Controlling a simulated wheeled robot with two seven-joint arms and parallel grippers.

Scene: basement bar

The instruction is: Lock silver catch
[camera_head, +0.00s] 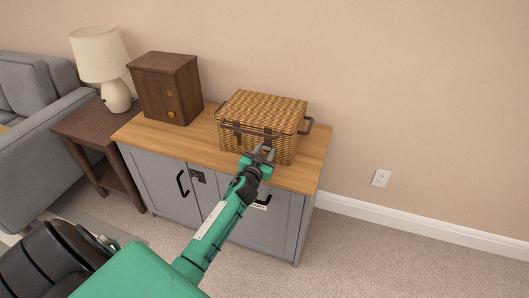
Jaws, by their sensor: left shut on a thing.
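A wicker basket (262,107) with a shut lid stands on the wooden top of a grey cabinet. Dark straps cross its front, one of them at the left (237,130). My left gripper (264,153) is at the basket's front, by the right strap (269,133). Its jaws are shut on a small part there, which they mostly hide; it looks like the basket's front fastening. I cannot make out a silver catch on the basket. A small dark metal latch (197,176) sits on the cabinet front, left of my arm. My right gripper is out of view.
The grey cabinet (165,186) has black handles. A small dark wooden chest (167,87) stands left of the basket. A side table (88,128) with a lamp (100,56) and a grey sofa (42,140) are farther left. Carpet at right is clear.

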